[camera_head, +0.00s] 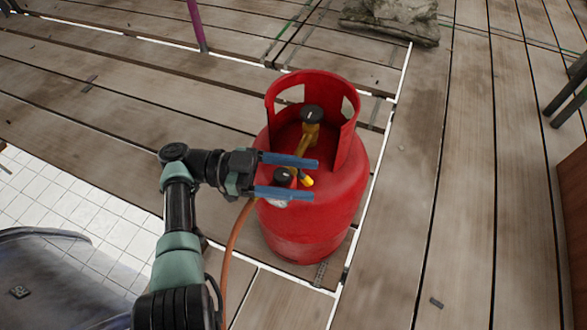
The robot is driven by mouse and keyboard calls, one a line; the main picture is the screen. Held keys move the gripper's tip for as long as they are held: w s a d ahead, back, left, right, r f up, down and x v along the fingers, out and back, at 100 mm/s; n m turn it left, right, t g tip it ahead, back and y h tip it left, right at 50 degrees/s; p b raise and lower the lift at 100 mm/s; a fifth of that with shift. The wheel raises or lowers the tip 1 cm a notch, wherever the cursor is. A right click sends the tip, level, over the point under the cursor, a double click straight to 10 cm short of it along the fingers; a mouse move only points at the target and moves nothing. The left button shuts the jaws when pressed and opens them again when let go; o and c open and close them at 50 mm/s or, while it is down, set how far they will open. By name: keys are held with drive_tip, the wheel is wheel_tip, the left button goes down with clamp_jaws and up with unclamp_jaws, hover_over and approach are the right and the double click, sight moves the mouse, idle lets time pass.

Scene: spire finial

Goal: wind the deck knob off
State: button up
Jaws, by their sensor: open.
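A red gas cylinder (325,210) stands upright on the wooden deck, with a raised red collar round its top. A black knob (312,113) tops the brass valve inside the collar. A second, smaller black knob (283,175) is lower and nearer, by a gauge and a yellow-tipped fitting (306,181). I cannot tell which is the deck knob. My gripper (316,178) comes in from the left with its blue fingers open. In the picture the lower knob lies between the fingers; whether they touch it or are above it I cannot tell.
An orange hose (233,243) runs down on the cylinder's near left side. A stone block (391,20) lies on the deck at the back. Dark metal legs (570,90) stand at the right edge. The planks (410,200) right of the cylinder are mostly clear.

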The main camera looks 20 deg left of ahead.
drive_tip(key=shift+b+v, duration=1.1)
drive_tip(key=shift+v, duration=1.35)
drive_tip(key=w+b+v, duration=0.1)
drive_tip(key=b+v, duration=0.2)
drive_tip(key=b, duration=1)
approach(274, 176)
drive_tip(key=shift+w+d+f, duration=0.45)
drive_tip(key=shift+d, duration=0.15)
